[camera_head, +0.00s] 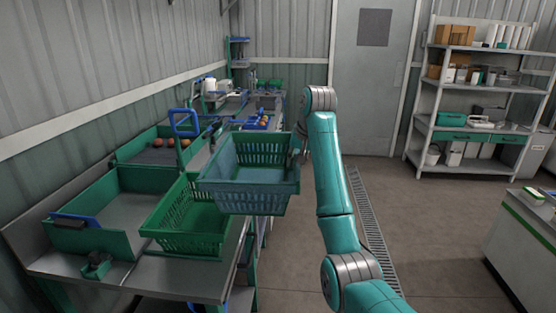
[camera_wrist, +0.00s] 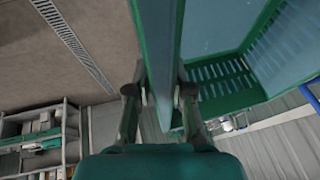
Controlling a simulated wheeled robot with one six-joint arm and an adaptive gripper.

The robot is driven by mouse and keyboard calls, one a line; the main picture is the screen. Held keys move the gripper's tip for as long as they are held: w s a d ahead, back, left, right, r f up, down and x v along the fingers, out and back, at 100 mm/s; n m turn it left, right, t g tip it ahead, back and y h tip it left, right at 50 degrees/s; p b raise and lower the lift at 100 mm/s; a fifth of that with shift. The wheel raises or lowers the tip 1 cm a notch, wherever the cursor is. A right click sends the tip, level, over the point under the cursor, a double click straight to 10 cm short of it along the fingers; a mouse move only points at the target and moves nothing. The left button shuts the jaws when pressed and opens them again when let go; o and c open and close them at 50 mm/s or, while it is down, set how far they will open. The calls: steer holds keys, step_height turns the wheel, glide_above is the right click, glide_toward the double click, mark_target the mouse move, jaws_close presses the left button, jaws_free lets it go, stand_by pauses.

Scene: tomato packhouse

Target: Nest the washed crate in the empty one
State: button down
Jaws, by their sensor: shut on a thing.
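The blue-green slatted crate (camera_head: 245,198) is held up in the air by its right side. My gripper (camera_head: 297,152) is shut on that side's wall. In the wrist view, the wall of the held crate (camera_wrist: 240,82) runs between the two fingers of my gripper (camera_wrist: 160,97). The crate looks roughly level and its inside looks empty. A green slatted crate (camera_head: 185,243) stands empty on the bench, to the left of and below the held crate. The held crate hides part of its right side in the head view, and I cannot tell the gap between them.
The grey bench (camera_head: 150,280) carries a green-walled bay (camera_head: 100,245) at left and another with tomatoes (camera_head: 155,142) behind. A blue-framed handle (camera_head: 184,122) rises behind the crates. A shelf rack (camera_head: 475,135) stands far right.

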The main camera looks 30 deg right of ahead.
mark_target(231, 173)
steer(key=shift+w+a+f, duration=0.15)
steer(key=shift+w+a, duration=0.25)
steer(key=shift+a, duration=0.25)
steer(key=shift+w+a+f, duration=0.55)
steer(key=shift+w+a, duration=0.35)
steer(key=shift+a, duration=0.35)
steer(key=shift+w+a+f, duration=0.6)
steer(key=shift+w+a, duration=0.35)
steer(key=shift+a, duration=0.3)
steer(key=shift+w+a+f, duration=0.55)
steer(key=shift+w+a, duration=0.35)
steer(key=shift+a, duration=0.35)
steer(key=shift+w+a+f, duration=0.1)
steer(key=shift+w+a, duration=0.85)
steer(key=shift+a, duration=0.4)
steer(key=shift+w+a+f, duration=0.1)
steer(key=shift+w+a, duration=0.9)
steer(key=shift+a, duration=0.3)
steer(key=shift+w+a+f, duration=0.1)
steer(key=shift+w+a, duration=0.85)
steer(key=shift+a, duration=0.4)
steer(key=shift+d+f, duration=0.1)
steer(key=shift+f, duration=0.7)
steer(key=shift+s+f, duration=0.1)
steer(key=shift+f, duration=3.45)
steer(key=c, duration=1)
jaws_free()
steer(key=shift+o, duration=0.2)
